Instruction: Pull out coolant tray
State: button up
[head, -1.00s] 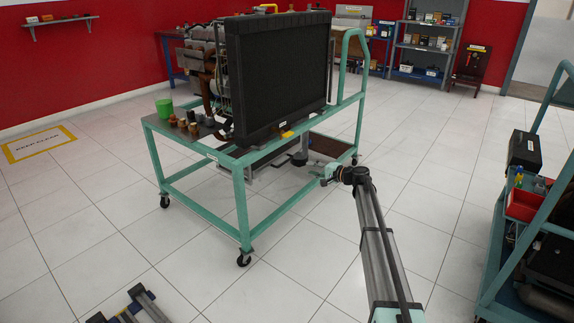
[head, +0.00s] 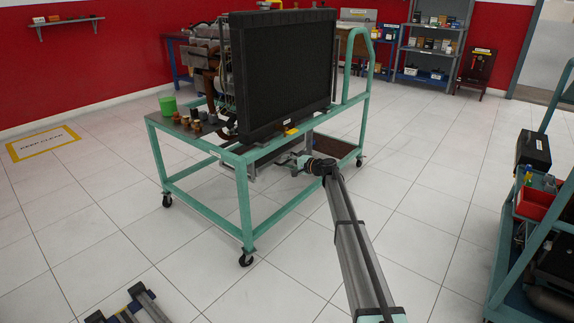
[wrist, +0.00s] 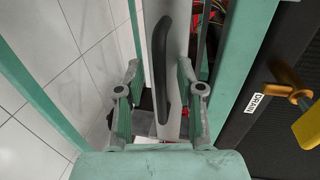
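The coolant tray shows in the wrist view as a pale grey front panel (wrist: 181,35) with a long black handle (wrist: 161,65). In the head view the tray (head: 268,152) is low under the black radiator, partly hidden by the green stand frame. My gripper (head: 288,165) is at the near side of the stand, beside the tray. In the wrist view my gripper (wrist: 158,85) is open, with one finger on each side of the handle's lower part. I see no clear finger contact with the handle.
The green wheeled stand's rail (head: 240,190) runs close by my gripper. A radiator (head: 285,75) stands above. In the wrist view a yellow-handled drain valve (wrist: 308,128) with a DRAIN label is at right. Another cart (head: 510,230) stands at right. Floor between is clear.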

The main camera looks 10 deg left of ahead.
jog(key=shift+w+a, duration=0.15)
jog(key=shift+a, duration=0.1)
grip_shut()
jog(key=shift+d, duration=0.1)
jog(key=f+p+v, duration=0.1)
jog(key=f+v, duration=0.2)
jog(key=v, duration=1.2)
jog(key=shift+s+d, duration=0.3)
jog(key=shift+d, duration=0.1)
jog(key=shift+f, duration=0.1)
grip_release()
